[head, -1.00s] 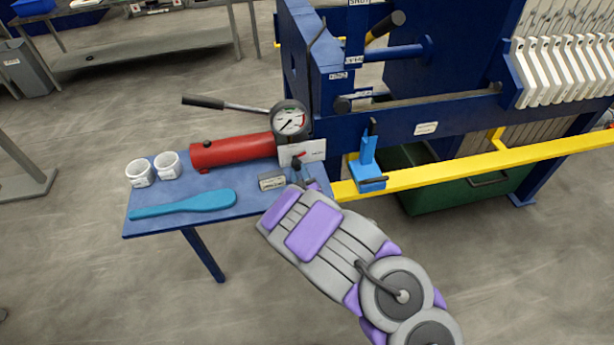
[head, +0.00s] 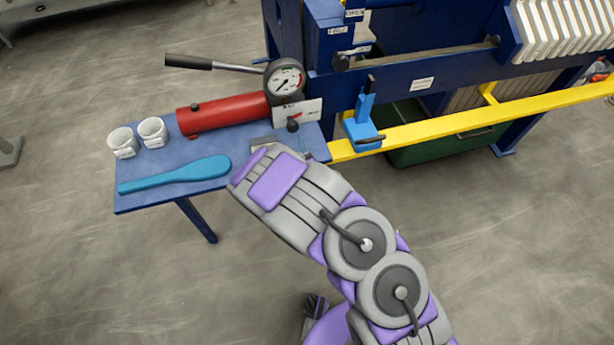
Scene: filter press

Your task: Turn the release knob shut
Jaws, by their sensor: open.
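A small dark knob (head: 293,125) stands at the right end of the red hand pump (head: 225,114), in front of a white label plate (head: 305,110). It looks like the release knob, but its setting is too small to tell. The round pressure gauge (head: 285,79) is just above it. My purple and grey arm reaches up from the bottom, its far end over the bench's front edge, below and left of the knob.
The pump's black-handled lever (head: 188,62) sticks out left. A blue clamp (head: 362,128) sits on the yellow rail (head: 460,118). The floor in front is clear.

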